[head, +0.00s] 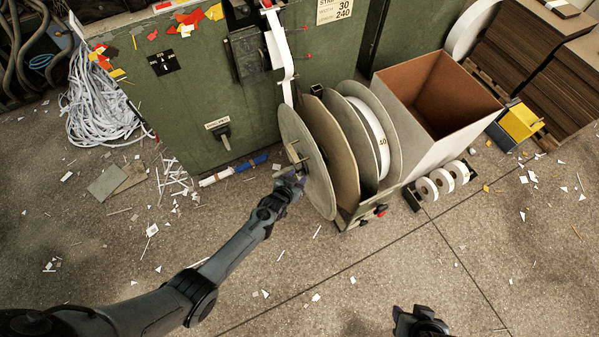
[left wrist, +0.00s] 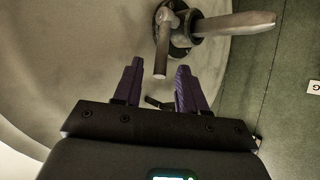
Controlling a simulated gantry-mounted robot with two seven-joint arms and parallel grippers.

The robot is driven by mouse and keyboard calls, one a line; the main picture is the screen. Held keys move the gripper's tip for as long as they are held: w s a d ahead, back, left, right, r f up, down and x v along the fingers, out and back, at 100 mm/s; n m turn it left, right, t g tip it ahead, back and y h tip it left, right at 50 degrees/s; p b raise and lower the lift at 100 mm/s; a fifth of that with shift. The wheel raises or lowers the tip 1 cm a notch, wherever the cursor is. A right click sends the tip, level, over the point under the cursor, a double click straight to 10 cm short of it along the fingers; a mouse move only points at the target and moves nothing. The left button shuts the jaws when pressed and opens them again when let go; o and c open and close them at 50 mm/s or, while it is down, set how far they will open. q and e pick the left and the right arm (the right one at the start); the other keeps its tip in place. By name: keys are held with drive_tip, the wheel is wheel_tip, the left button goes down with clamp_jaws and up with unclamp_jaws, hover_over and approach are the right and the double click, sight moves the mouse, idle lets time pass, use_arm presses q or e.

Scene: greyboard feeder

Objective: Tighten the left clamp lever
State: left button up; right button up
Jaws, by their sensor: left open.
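The left clamp lever (left wrist: 161,55) is a short grey rod on the hub of a large pale disc (head: 304,160). In the left wrist view its lower end points down toward the gap between my fingertips. A lighter shaft end (left wrist: 238,24) sticks out to the right from the same hub. My left gripper (head: 294,177), with purple fingers, is in front of the disc, just below the hub. In the left wrist view (left wrist: 159,82) it is open, and nothing is gripped. My right gripper (head: 420,320) shows only partly at the bottom edge; its fingers are not clear.
A green machine (head: 190,100) stands behind the disc. More reels (head: 372,125) and a brown-lined box (head: 440,95) are to the right. Scraps litter the floor, with open room in front.

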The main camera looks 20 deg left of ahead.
use_arm(q)
drive_tip(key=p+v, duration=0.4)
drive_tip(key=v, duration=0.4)
drive_tip(key=shift+c, duration=0.3)
